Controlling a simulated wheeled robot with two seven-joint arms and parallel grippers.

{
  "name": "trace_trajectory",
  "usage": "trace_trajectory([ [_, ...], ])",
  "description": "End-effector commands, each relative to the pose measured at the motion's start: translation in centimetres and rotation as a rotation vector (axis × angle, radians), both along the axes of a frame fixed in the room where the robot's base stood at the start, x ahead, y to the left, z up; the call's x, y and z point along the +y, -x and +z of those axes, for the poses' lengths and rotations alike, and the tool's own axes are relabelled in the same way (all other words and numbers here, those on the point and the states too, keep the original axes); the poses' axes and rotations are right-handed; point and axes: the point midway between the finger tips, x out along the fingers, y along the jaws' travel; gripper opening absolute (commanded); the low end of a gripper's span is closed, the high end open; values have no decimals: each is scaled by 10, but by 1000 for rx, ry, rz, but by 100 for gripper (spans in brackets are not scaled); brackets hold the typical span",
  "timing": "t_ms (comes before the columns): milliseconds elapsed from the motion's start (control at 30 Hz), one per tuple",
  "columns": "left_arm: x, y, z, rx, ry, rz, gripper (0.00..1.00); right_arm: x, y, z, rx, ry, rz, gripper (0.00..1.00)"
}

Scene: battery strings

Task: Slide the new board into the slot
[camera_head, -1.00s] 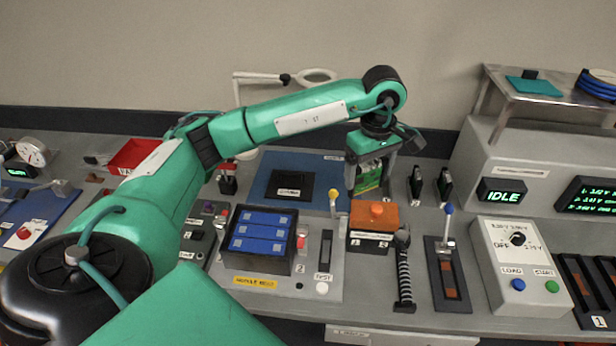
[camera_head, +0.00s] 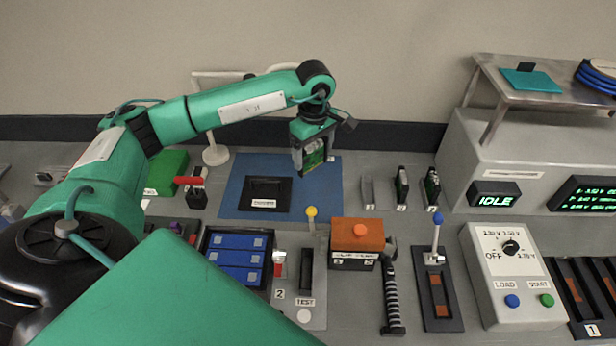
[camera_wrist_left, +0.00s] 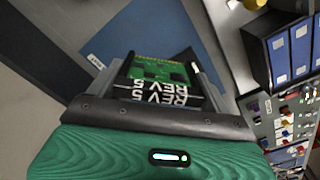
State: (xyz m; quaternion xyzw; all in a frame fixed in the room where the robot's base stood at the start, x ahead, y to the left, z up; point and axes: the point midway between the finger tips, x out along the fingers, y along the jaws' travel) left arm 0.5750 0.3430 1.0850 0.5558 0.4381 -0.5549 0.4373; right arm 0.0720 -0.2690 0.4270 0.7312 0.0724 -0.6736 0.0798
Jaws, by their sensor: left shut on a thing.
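My left gripper (camera_head: 311,165) is shut on a green board (camera_head: 315,155). It holds the board upright above the right part of the blue mat (camera_head: 232,188). In the left wrist view the board (camera_wrist_left: 152,72) sits between the fingers and carries white "REV 5" lettering. A black fixture (camera_head: 265,194) lies on the mat to the left of the gripper. A dark narrow slot (camera_head: 306,268) is beside the blue modules (camera_head: 238,258); I cannot tell which slot takes the board. My right gripper is not in view.
An empty grey holder (camera_head: 367,190) stands right of the mat, beside two upright dark boards (camera_head: 402,188). An orange-topped box (camera_head: 357,236), a yellow-knobbed lever (camera_head: 311,213) and a blue-knobbed lever (camera_head: 437,222) stand in front.

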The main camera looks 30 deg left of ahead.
Motion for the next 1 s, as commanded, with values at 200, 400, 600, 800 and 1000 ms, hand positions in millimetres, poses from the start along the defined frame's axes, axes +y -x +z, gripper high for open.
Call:
trace_trajectory([
  [200,-1,1,-54,5,1,0,57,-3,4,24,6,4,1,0],
  [400,-1,0,-86,0,1,1,57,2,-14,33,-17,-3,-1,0],
  [600,0,0,-100,1,1,0,57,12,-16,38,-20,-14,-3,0],
  [800,0,0,-129,2,1,2,57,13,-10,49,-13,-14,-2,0],
  [1000,0,-1,-134,-2,0,0,57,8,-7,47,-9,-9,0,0],
])
